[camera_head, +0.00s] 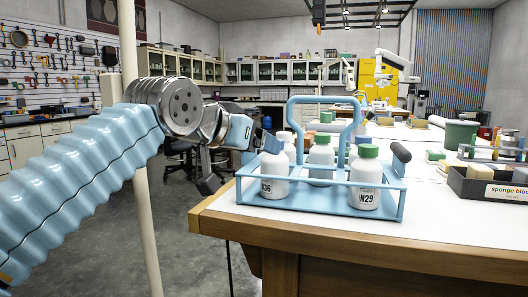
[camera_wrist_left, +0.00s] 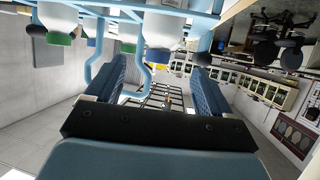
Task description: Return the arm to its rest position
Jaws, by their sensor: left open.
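My left arm comes in from the left in the head view. Its gripper (camera_head: 238,162) is at the near left corner of the table, beside the left end of a light blue bottle carrier (camera_head: 318,208). In the left wrist view the two dark blue fingers of this gripper (camera_wrist_left: 158,85) stand wide apart with nothing between them. The carrier stands upright on the table and holds several white bottles, among them one marked N29 (camera_head: 364,186) with a green cap and one marked N36 (camera_head: 274,177). The wrist view shows the carrier (camera_wrist_left: 205,22) upside down at the top. My right gripper is not in view.
The white table (camera_head: 430,225) has a wooden edge at the front left. A dark box of sponge blocks (camera_head: 484,190) and a green bin (camera_head: 461,136) are at the right. A pale post (camera_head: 146,225) stands behind my left arm. The floor left of the table is open.

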